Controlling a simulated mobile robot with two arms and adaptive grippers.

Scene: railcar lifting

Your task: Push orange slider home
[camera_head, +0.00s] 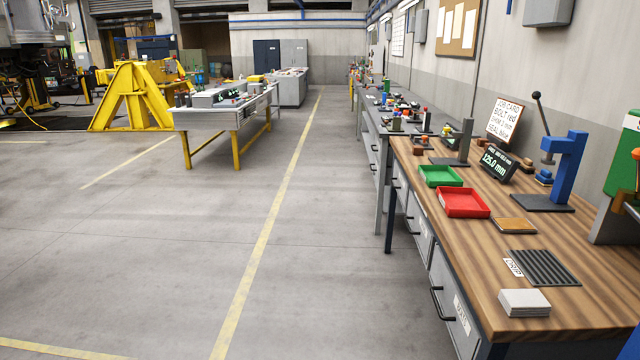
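An orange part (636,154) shows at the right edge of the picture, in front of a green panel (621,160) standing at the right side of the wooden workbench (447,215). The frame edge cuts it off, so I cannot tell whether it is the orange slider or how far along any track it sits. Neither my left nor my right gripper is in view.
On the bench are a green tray (424,182), a red tray (444,204), a blue press (572,165), a display reading 125.0 mm (496,162), a ribbed dark mat (559,282) and a white stack (525,309). Open floor (170,270) lies left.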

